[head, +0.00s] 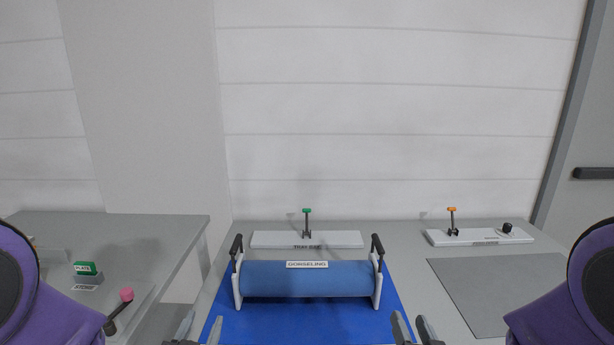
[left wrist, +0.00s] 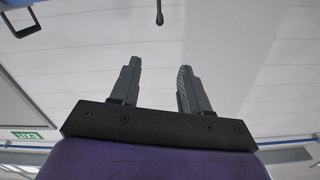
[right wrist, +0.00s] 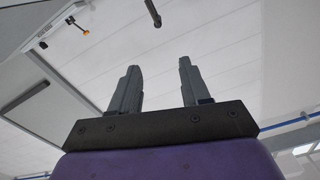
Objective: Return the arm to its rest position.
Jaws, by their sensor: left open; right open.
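My left gripper (head: 200,330) is at the bottom of the head view, left of the blue roller's front, with its two fingertips apart. The left wrist view shows its fingers (left wrist: 159,75) spread with nothing between them. My right gripper (head: 414,328) is at the bottom of the head view, right of the roller, and its fingertips are also apart. The right wrist view shows its fingers (right wrist: 158,75) spread and empty. Neither gripper visibly touches anything. Most of both arms is outside the head view.
A blue roller (head: 300,283) with two black handles stands on a blue mat (head: 300,325). Behind are a green-topped lever (head: 307,222) and an orange-topped lever (head: 452,222) on white plates. A dark grey panel (head: 495,290) lies right; a side table (head: 140,232) stands left.

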